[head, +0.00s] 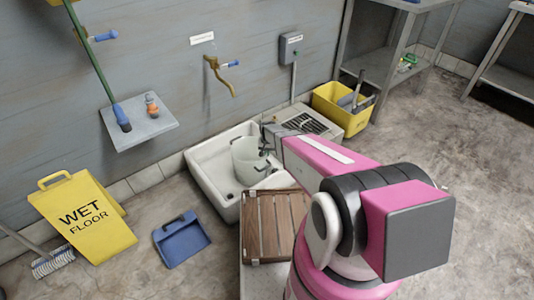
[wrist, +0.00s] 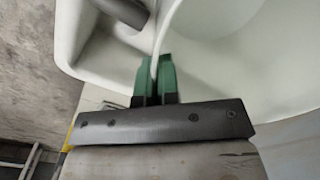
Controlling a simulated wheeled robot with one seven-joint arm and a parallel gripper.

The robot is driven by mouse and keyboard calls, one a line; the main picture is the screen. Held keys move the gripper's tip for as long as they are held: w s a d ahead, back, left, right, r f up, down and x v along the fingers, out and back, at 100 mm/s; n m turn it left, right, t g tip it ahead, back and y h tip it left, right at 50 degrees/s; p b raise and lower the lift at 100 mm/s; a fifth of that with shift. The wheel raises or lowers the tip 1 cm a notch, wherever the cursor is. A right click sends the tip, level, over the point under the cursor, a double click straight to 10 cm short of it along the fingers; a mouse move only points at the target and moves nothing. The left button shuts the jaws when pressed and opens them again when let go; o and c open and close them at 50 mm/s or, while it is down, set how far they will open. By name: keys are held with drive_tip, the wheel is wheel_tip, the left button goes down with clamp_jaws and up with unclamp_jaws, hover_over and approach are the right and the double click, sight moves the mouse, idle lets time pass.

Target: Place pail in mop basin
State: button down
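The pale, whitish pail (head: 246,163) is inside the white mop basin (head: 205,172) in the head view, roughly upright. Whether its base touches the basin floor cannot be told. My gripper (head: 267,138) is at the pail's upper right side, partly hidden by my pink arm. In the wrist view, the green fingertips (wrist: 155,78) are close together with the pail's thin rim (wrist: 163,40) between them. The basin (wrist: 75,40) shows around the pail there.
A wooden slatted board (head: 268,228) lies in front of the basin. A grated unit (head: 312,122) and a yellow bin (head: 338,105) stand to its right. A wall tap (head: 220,75) hangs above. A blue dustpan (head: 181,240) and yellow wet-floor sign (head: 85,215) are left.

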drive_tip(key=shift+f, duration=0.1)
drive_tip(key=c, duration=1.4)
unclamp_jaws()
drive_tip(key=shift+o, duration=0.2)
wheel_tip(320, 180, up, 12)
drive_tip(key=s+d+r+n, duration=0.1)
drive_tip(key=s+d+r, duration=0.5)
drive_tip(key=s+r, duration=0.3)
drive_tip(key=s+d+r+n, duration=0.1)
drive_tip(key=s+d+r, duration=0.4)
drive_tip(key=s+r, duration=0.4)
drive_tip(key=s, duration=0.4)
drive_tip(key=shift+d, duration=0.4)
